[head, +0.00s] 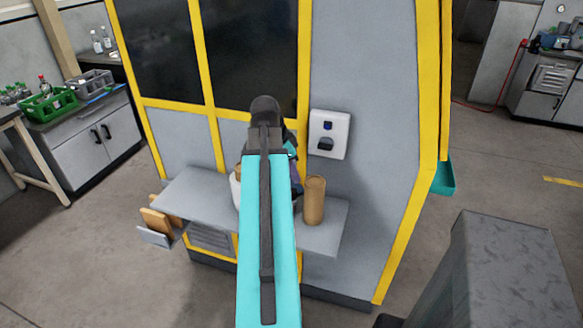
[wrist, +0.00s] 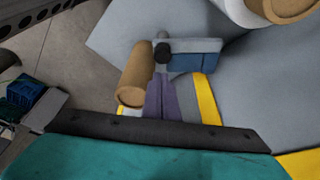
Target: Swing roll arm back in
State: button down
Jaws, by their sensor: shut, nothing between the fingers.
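A grey bar with a black knob (wrist: 162,52) at its left end shows in the wrist view, with a blue block below it. It looks like the roll arm, but I cannot be sure. My gripper (wrist: 163,82) shows as two narrow purple-grey fingers close together just below the knob. They look shut and empty; whether they touch the bar I cannot tell. A brown cardboard roll (wrist: 133,76) is just left of the fingers. In the head view this roll (head: 314,200) stands upright at the shelf's right, and my arm hides the gripper and most of the bar.
The grey shelf (head: 190,199) projects from the yellow-framed machine (head: 365,85). A white roll with a brown core (wrist: 250,12) is at the wrist view's top right. A white panel (head: 329,134) is above the shelf. A grey block (head: 505,260) stands at front right.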

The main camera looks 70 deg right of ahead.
jog(key=shift+p+x, duration=0.4)
jog(key=shift+x, duration=2)
jog(key=shift+m, duration=0.3)
